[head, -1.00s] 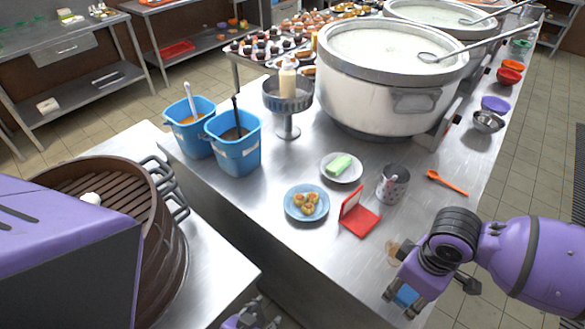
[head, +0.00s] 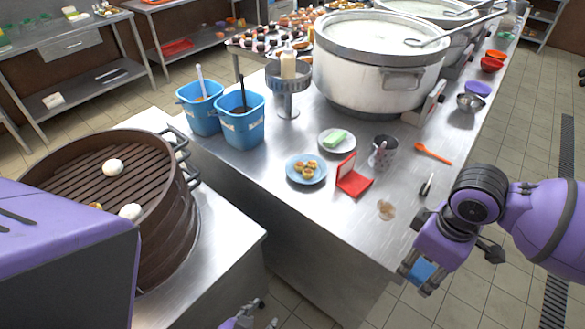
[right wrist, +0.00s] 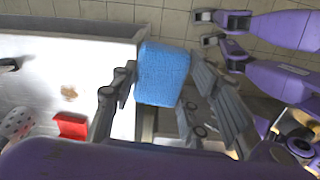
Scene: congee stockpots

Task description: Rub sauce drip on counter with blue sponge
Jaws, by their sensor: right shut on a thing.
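The sauce drip (head: 386,209) is a brownish blot on the steel counter (head: 330,215), near its front right corner. It also shows in the right wrist view (right wrist: 69,93), left of the sponge. My right gripper (head: 418,275) is shut on the blue sponge (head: 424,271), apart from the drip and out by the counter's edge. In the right wrist view the sponge (right wrist: 162,73) sits between the two fingers and overlaps the counter's edge. My left gripper (head: 262,313) is low at the bottom of the head view, away from the counter top, its fingers apart and empty.
Near the drip are a red open case (head: 354,182), a metal cup (head: 383,152), a small dark utensil (head: 427,185) and an orange spoon (head: 433,153). A plate of tarts (head: 306,170) and a large pot (head: 375,70) stand farther back. A bamboo steamer (head: 150,215) is at left.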

